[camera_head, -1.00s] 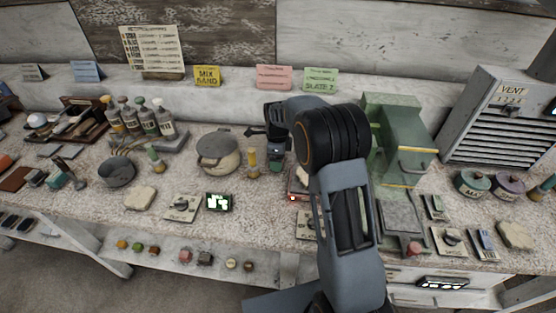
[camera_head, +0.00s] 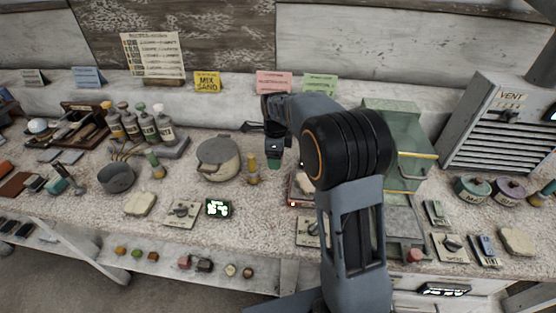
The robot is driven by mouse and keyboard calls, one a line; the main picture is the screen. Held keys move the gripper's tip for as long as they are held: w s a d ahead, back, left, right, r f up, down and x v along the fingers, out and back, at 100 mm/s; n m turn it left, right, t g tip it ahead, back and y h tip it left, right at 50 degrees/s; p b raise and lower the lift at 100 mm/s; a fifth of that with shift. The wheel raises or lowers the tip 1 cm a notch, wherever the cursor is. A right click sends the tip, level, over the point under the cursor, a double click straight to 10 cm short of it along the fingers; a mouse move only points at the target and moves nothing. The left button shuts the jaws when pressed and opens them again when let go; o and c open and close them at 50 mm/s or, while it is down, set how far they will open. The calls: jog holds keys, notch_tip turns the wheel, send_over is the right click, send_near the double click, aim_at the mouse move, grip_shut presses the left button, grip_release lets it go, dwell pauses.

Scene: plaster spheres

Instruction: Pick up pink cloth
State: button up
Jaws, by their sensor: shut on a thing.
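My gripper (camera_head: 270,132) is at the back middle of the bench, just left of the green cabinet and partly hidden by my arm. It is shut on a small dark green thing (camera_head: 273,160) below its jaws, too small to identify. I see no thing that is clearly a pink cloth. A pink card with writing (camera_head: 274,83) stands on the back ledge, above and behind my gripper.
A lidded pot (camera_head: 219,161) and a yellow-topped tool (camera_head: 252,168) stand left of my gripper. The green cabinet (camera_head: 412,135) and the grey vent box (camera_head: 502,122) are to the right. Blue, yellow and green cards stand on the ledge. The front bench strip has some bare room.

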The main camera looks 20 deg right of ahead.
jog(key=s+r, duration=0.1)
jog(key=s+a+r, duration=0.1)
jog(key=r, duration=0.1)
jog(key=shift+s+a+r, duration=0.15)
jog(key=shift+s+r, duration=0.05)
jog(key=shift+s, duration=0.2)
jog(key=s+a+r, duration=0.3)
jog(key=s, duration=0.4)
jog(key=shift+s+a+r+b, duration=0.15)
jog(key=shift+s+r+b, duration=0.1)
jog(key=shift+s+b, duration=0.2)
jog(key=shift+w, duration=0.1)
jog(key=o, duration=0.3)
jog(key=shift+c, duration=1.1)
